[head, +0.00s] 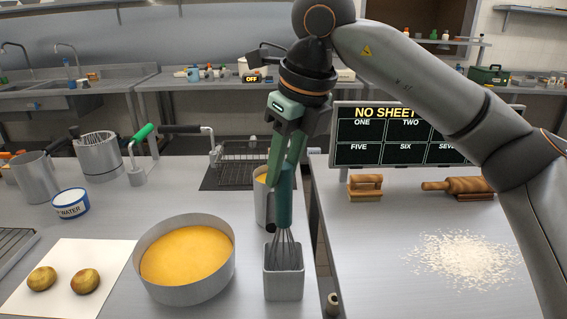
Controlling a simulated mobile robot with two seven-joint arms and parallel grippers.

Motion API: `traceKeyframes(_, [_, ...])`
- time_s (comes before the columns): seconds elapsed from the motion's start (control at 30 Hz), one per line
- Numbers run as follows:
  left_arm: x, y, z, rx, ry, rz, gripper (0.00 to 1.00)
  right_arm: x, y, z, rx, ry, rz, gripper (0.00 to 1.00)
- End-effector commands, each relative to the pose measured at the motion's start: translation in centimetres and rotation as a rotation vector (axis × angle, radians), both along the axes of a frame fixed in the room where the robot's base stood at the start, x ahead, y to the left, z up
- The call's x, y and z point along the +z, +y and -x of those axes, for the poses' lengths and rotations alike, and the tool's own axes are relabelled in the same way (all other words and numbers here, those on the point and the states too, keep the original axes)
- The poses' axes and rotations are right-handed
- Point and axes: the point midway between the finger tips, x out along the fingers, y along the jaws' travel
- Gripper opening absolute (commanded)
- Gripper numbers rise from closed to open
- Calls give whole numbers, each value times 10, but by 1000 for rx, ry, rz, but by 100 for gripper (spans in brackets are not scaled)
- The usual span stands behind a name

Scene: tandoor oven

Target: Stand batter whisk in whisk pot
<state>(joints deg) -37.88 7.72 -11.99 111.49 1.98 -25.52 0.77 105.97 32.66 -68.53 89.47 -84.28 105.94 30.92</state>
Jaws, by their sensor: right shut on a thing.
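My right gripper (278,200) comes down from above, shut on the teal handle of the batter whisk (285,242). The whisk is upright, with its wire loops pointing down. The loops reach the mouth of the square grey whisk pot (284,286), and their lower ends appear to be inside it. Whether the whisk touches the pot's floor is hidden. The pot stands upright on the steel counter near the front edge. My left gripper is not in view.
A round pan of yellow batter (187,256) stands just left of the pot. A tall container (263,195) stands close behind the whisk. A gap between counters runs to the right. A wire basket (242,158) is further back.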

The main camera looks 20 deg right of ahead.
Motion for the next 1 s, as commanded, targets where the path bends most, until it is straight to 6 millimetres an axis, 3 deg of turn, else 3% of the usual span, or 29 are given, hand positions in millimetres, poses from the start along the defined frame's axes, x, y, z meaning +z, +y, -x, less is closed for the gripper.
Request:
traceKeyframes(0.9, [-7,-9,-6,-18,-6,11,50,-23,0,0,0,-1,0,0])
traceKeyframes(0.93, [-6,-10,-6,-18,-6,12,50,-22,0,0,0,-1,0,38])
traceKeyframes(1.0, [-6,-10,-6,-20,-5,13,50,-22,0,0,0,-1,0,46])
